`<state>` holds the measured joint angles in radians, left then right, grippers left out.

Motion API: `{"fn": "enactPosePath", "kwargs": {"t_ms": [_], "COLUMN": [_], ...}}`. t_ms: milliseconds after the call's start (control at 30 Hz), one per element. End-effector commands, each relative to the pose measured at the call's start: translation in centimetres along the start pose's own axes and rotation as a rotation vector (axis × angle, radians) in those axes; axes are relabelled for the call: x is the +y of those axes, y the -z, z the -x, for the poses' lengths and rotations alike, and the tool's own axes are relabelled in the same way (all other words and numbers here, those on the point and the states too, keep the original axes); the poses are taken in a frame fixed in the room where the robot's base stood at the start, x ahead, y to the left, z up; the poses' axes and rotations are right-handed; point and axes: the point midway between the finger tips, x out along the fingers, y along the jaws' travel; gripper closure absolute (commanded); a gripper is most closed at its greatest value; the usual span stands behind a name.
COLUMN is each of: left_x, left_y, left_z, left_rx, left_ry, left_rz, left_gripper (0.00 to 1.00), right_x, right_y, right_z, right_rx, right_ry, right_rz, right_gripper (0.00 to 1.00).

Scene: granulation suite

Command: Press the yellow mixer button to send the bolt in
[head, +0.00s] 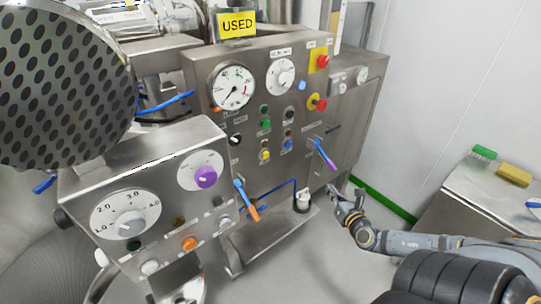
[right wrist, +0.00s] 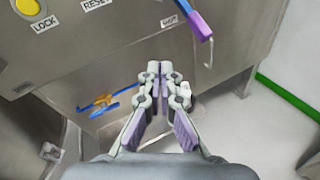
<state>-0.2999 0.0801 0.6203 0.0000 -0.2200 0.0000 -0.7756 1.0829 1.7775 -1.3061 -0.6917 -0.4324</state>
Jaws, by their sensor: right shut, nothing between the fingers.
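The yellow button (head: 265,155) sits low on the steel control panel (head: 335,125), below several coloured buttons. In the right wrist view a yellow button (right wrist: 27,7) shows at the top left edge, above a LOCK label. My right gripper (head: 343,194) is to the right of and below the panel's buttons, apart from them. In the right wrist view its fingers (right wrist: 160,68) are together with nothing between them, pointing at the steel housing under the panel. My left gripper is not in view. I cannot make out a bolt.
A blue and purple handle (head: 325,153) sticks out from the panel's lower right. A second control box (head: 150,190) with dials stands at the left. A perforated dark round body (head: 58,85) fills the top left. A steel table (head: 485,205) with brushes is at the right.

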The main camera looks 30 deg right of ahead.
Motion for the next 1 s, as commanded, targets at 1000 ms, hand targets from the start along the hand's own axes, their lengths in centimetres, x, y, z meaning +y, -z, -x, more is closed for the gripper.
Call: {"fn": "enactPosePath", "kwargs": {"t_ms": [1000], "left_x": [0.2], "left_y": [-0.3], "left_z": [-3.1], "left_rx": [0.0], "left_ry": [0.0], "left_rz": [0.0], "left_gripper": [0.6], "right_x": [16.2], "right_y": [-4.6], "right_z": [-0.9], "right_rx": [-0.125], "right_ry": [-0.397], "right_rz": [0.273], "right_gripper": [1.0]}}
